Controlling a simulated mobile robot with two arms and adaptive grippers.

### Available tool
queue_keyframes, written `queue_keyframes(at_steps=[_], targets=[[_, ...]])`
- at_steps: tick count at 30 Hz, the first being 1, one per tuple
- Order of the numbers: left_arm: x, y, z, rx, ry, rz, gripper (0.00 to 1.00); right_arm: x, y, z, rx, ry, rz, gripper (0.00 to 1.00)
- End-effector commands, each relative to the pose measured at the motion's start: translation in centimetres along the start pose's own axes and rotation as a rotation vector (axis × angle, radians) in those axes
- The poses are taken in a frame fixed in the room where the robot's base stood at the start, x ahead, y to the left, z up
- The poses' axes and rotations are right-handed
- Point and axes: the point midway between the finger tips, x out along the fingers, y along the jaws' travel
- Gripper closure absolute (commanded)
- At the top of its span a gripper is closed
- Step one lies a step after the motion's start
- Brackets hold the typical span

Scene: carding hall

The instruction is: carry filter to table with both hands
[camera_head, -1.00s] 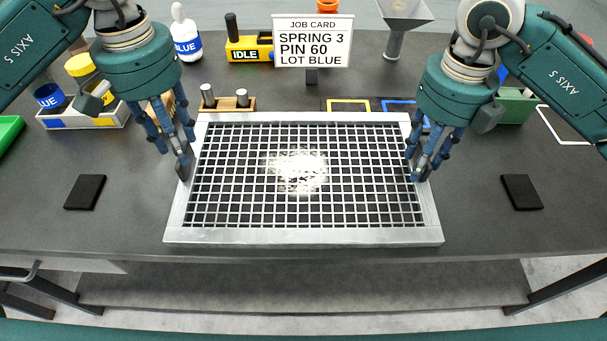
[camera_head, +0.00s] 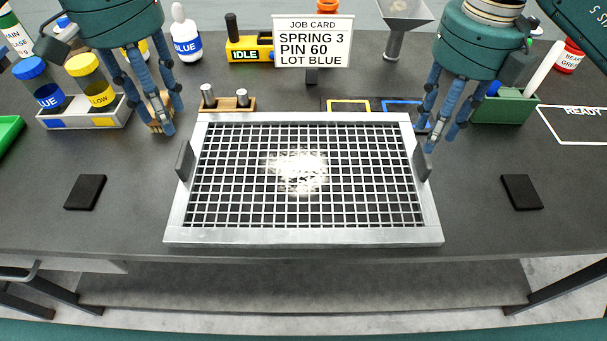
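The filter is a silver-framed grid (camera_head: 300,236) lying flat on the dark table (camera_head: 110,222), with a white powdery patch near the middle of its mesh. A grey upright handle stands at its left side (camera_head: 185,160) and another at its right side (camera_head: 422,160). My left gripper (camera_head: 158,122) is above and behind the left handle, apart from it, with its fingers spread and empty. My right gripper (camera_head: 436,136) is above and behind the right handle, apart from it, also spread and empty.
Black pads lie left (camera_head: 86,192) and right (camera_head: 521,192) of the filter. Behind are a wooden block with metal pins (camera_head: 228,103), a job card (camera_head: 312,42), yellow (camera_head: 349,105) and blue outlines, a bottle tray (camera_head: 85,118) and a green holder (camera_head: 505,108).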

Motion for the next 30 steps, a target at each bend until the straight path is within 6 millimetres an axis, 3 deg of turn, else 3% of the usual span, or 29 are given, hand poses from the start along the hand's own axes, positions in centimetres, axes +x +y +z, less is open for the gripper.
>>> queue_keyframes(at_steps=[3,9,30], targets=[[0.0,0.0,0.0,0.0,0.0,0.0,0.66,-2.1,0.0,0.1,0.001,-0.004,-0.001,0.66],[0.0,0.0,0.0,0.0,0.0,0.0,0.66,-3.9,0.0,0.0,0.0,0.0,0.0,0.66],[0.0,0.0,0.0,0.0,0.0,0.0,0.66,-4.2,0.0,-0.1,0.0,0.001,0.0,0.66]])
